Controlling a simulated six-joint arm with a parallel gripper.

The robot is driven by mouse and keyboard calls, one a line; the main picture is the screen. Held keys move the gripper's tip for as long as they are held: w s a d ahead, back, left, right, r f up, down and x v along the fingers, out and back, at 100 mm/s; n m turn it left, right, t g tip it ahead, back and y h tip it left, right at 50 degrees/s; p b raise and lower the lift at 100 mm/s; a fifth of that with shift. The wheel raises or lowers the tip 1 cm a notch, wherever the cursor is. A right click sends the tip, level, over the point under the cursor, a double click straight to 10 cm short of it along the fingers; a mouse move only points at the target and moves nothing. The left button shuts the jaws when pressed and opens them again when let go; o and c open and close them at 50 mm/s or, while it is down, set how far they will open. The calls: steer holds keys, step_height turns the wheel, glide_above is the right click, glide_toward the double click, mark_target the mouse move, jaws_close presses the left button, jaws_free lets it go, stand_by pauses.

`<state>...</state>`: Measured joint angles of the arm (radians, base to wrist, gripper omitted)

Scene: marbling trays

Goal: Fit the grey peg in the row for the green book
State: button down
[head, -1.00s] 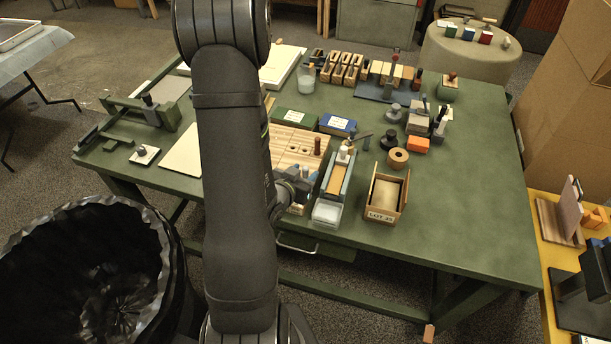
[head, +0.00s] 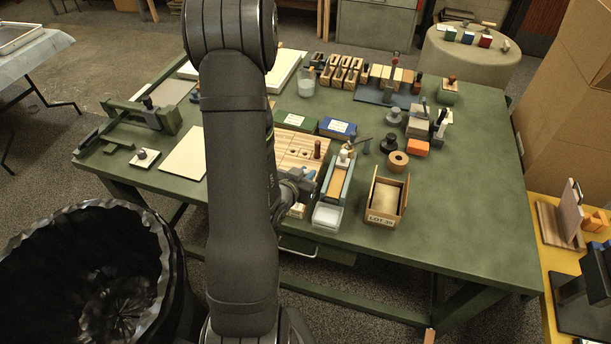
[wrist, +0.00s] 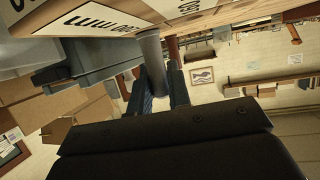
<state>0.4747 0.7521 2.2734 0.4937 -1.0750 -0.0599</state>
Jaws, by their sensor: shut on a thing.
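My gripper (wrist: 160,90) is shut on the grey peg (wrist: 151,52), a plain cylinder between the two fingers in the wrist view. The peg's far end meets the edge of the pegboard in that picture; I cannot tell whether they touch. The wooden pegboard (head: 290,158) lies on the table, with dark holes and a brown peg (head: 317,149) standing at its right. In the head view my gripper (head: 304,184) is at the board's near right edge, and my arm hides part of the board. The green book (head: 299,117) lies flat behind the board.
A blue book (head: 338,128) lies right of the green one. A narrow grey-blue tray (head: 346,182) stands close to the right of my gripper. Beyond it are an open wooden box (head: 385,219) and a wooden ring (head: 398,159). The table's front right is clear.

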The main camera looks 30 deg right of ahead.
steer(key=shift+r, duration=1.95)
steer(key=s+d+r, duration=0.4)
steer(key=s+r, duration=0.3)
steer(key=s, duration=0.4)
steer(key=w+a, duration=0.3)
steer(key=w, duration=0.4)
steer(key=w+a+f, duration=0.1)
steer(key=w+a, duration=0.3)
steer(key=w, duration=0.2)
steer(key=shift+w, duration=0.4)
steer(key=shift+f, duration=0.15)
steer(key=shift+f, duration=2.75)
steer(key=shift+f, duration=2.05)
